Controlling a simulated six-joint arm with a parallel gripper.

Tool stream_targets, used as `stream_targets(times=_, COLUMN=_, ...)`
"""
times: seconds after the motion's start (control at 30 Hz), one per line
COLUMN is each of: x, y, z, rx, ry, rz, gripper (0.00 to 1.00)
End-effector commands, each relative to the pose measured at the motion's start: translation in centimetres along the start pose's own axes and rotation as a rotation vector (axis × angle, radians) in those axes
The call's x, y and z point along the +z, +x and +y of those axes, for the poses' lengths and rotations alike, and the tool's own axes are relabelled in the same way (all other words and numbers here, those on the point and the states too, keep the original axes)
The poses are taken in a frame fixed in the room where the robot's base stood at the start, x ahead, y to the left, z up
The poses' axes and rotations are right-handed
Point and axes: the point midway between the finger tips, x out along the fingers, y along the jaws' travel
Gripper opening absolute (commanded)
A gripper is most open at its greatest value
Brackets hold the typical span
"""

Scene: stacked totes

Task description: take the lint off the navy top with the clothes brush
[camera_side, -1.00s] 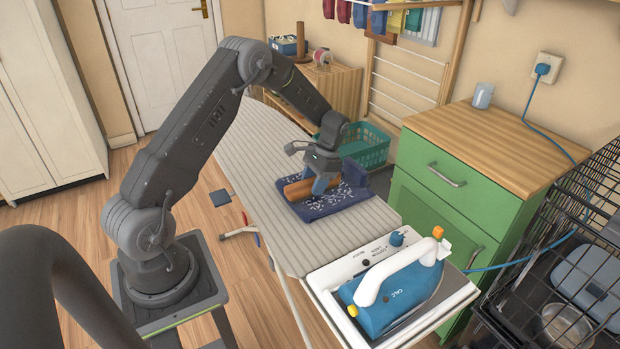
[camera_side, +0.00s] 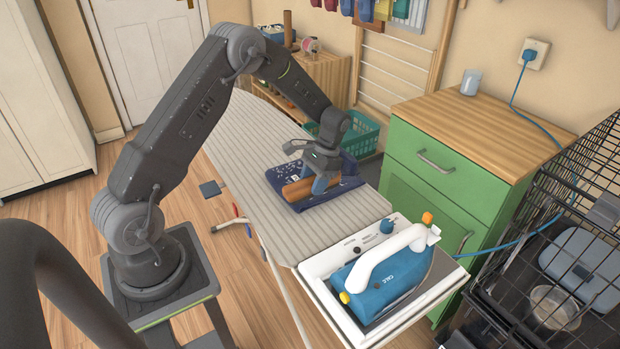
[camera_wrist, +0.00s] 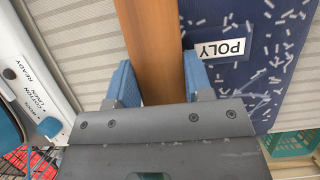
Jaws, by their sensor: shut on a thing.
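The navy top (camera_side: 280,177) lies folded flat on the ironing board. White lint specks show on its back left part in the side view. In the wrist view the navy top (camera_wrist: 270,70) has many specks right of the brush, around a white label reading POLY (camera_wrist: 222,48). My gripper (camera_side: 320,184) is shut on the wooden back of the clothes brush (camera_side: 296,190), over the front part of the top. In the wrist view the blue fingertips of my gripper (camera_wrist: 158,78) flank the brush (camera_wrist: 150,40). The bristles are hidden.
A blue and white iron (camera_side: 385,280) stands on a white rest (camera_side: 315,275) at the board's near end. The striped ironing board (camera_side: 240,145) is bare to the left. A green cabinet (camera_side: 430,190) and a teal basket (camera_side: 360,130) stand behind the top.

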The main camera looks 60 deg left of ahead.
Motion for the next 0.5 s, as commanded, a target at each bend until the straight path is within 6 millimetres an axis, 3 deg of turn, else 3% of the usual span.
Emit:
stream_targets(times=0.2, x=-0.1, y=0.1, z=1.6, rx=0.0, ry=0.0, rz=0.001, gripper=0.28)
stream_targets(times=0.5, x=0.1, y=-0.5, z=1.8, rx=0.0, ry=-0.001, rz=0.003, gripper=0.28)
